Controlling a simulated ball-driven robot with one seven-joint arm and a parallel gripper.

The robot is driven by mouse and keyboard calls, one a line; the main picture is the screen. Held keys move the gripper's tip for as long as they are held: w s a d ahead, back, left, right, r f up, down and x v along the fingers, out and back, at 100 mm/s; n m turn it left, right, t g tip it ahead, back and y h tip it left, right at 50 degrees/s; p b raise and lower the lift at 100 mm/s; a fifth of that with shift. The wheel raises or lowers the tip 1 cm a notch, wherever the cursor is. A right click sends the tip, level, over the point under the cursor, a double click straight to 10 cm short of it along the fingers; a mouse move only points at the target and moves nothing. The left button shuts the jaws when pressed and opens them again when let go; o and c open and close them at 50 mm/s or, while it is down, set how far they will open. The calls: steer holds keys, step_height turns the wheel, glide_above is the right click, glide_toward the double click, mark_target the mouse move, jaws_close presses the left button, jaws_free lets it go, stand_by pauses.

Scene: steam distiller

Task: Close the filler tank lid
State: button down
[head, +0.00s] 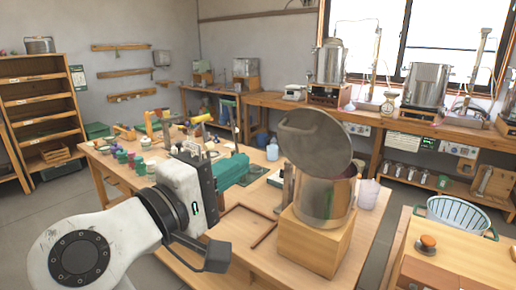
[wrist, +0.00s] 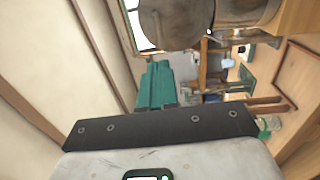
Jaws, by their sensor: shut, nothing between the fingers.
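The filler tank (head: 322,203) is a shiny metal pot on a wooden block (head: 316,243) at the right of the table in the head view. Its round grey lid (head: 315,138) stands open, tilted up above the rim. My gripper (head: 245,168) has teal fingers and is left of the lid, apart from it. The fingers are shut and empty. In the wrist view the teal fingers (wrist: 155,86) point toward the lid (wrist: 172,24), which is cut off by the top edge. The tank (wrist: 242,12) shows beside it, with its interior hidden.
Jars (head: 122,157) and tools crowd the table's left part. A wooden frame (head: 243,226) lies flat left of the block. A clear jug (head: 368,194) stands just right of the tank. A wooden cabinet (head: 455,262) is at the right. A bench with distillers (head: 427,85) runs behind.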

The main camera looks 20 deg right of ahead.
mark_target(292, 132)
steer(key=f+p+x, duration=0.1)
steer(key=p+x, duration=0.1)
steer(key=x, duration=1.1)
steer(key=shift+d+r, duration=0.4)
steer(key=shift+r, duration=0.05)
steer(key=shift+w, duration=0.15)
